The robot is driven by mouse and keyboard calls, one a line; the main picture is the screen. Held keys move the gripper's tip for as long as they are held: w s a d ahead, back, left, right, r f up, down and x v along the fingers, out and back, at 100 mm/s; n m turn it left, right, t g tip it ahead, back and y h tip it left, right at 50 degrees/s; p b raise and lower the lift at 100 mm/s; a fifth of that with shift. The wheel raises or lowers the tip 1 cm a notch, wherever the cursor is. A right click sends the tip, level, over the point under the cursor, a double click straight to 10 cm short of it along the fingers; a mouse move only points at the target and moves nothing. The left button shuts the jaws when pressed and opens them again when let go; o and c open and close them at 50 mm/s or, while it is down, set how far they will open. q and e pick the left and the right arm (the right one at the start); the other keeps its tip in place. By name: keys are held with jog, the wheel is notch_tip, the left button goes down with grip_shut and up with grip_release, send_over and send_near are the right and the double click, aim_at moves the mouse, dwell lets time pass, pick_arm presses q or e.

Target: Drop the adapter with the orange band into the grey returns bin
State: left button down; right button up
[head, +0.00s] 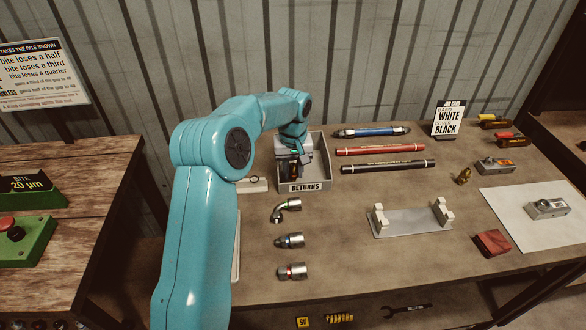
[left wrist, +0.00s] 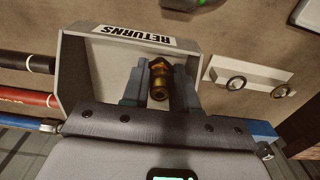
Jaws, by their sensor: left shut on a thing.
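My left gripper (head: 294,166) is over the grey returns bin (head: 326,160), pointing down inside its outline. It is shut on a brass-coloured adapter (left wrist: 158,82), which shows between the two blue-grey fingers in the left wrist view. An orange band on it cannot be made out clearly. In the head view the adapter is small and dark, partly hidden by the gripper. The bin also shows in the left wrist view (left wrist: 84,75), with its RETURNS label beyond the fingers. How far the adapter is above the bin floor is hard to tell. My right gripper is out of view.
An elbow fitting (head: 287,208), a straight fitting (head: 290,241) and a red-banded fitting (head: 293,271) lie in front of the bin. A grey cradle (head: 411,221) stands farther right.

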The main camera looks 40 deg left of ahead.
aim_at(294, 164)
pick_arm(q)
jog(key=shift+w+f, duration=0.25)
jog(key=shift+s+f+b, duration=0.15)
jog(key=shift+f+b, duration=0.1)
jog(key=shift+b, duration=0.1)
jog(key=shift+f, duration=0.3)
jog(key=c, duration=1.2)
grip_release()
jog(key=shift+o, duration=0.3)
jog(key=shift+r, duration=0.15)
notch_tip(294, 164, up, 13)
jog(key=p, duration=0.1)
